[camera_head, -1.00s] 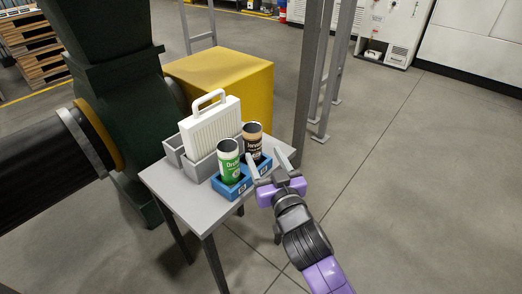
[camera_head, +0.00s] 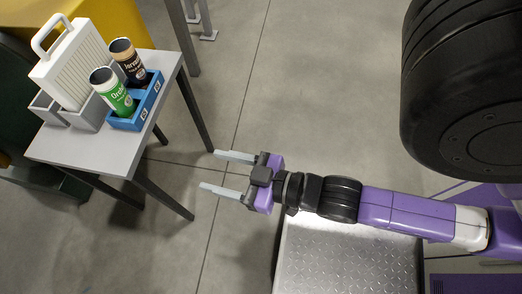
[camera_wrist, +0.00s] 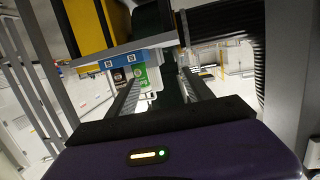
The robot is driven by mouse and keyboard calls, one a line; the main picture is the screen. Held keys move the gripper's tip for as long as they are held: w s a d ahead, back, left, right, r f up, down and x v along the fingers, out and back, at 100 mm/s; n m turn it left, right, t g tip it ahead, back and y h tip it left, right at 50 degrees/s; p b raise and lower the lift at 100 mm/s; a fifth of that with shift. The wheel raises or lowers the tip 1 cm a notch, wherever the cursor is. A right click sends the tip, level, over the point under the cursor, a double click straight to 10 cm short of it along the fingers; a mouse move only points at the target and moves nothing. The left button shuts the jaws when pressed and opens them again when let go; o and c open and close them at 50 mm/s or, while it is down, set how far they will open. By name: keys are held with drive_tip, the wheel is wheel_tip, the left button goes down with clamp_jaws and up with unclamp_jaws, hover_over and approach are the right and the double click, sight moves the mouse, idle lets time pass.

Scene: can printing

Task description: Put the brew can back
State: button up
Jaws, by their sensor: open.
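Two cans stand in a blue holder (camera_head: 135,123) on the grey table's (camera_head: 85,150) right side. One is a dark can with a tan band (camera_head: 128,63); the other is a green can (camera_head: 112,93) in front of it. I cannot read either label well enough to tell which is the brew can. My gripper (camera_head: 208,170) is open and empty, right of the table and apart from it, with its fingers pointing left. In the wrist view the dark can (camera_wrist: 118,76) and green can (camera_wrist: 141,76) appear upside down beyond the fingers (camera_wrist: 161,79).
A white ribbed block with a handle (camera_head: 72,65) sits in a grey holder (camera_head: 90,117) left of the cans. A yellow box (camera_head: 92,10) is behind. Table legs and a metal post (camera_head: 182,35) stand near. The floor between gripper and table is clear.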

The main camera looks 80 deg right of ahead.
drive_tip(key=s+a+r+n+g+y, duration=0.1)
drive_tip(key=s+a+r, duration=0.1)
drive_tip(key=s, duration=0.7)
drive_tip(key=shift+r+y, duration=0.3)
drive_tip(key=shift+r, duration=0.05)
drive_tip(key=shift+s, duration=0.1)
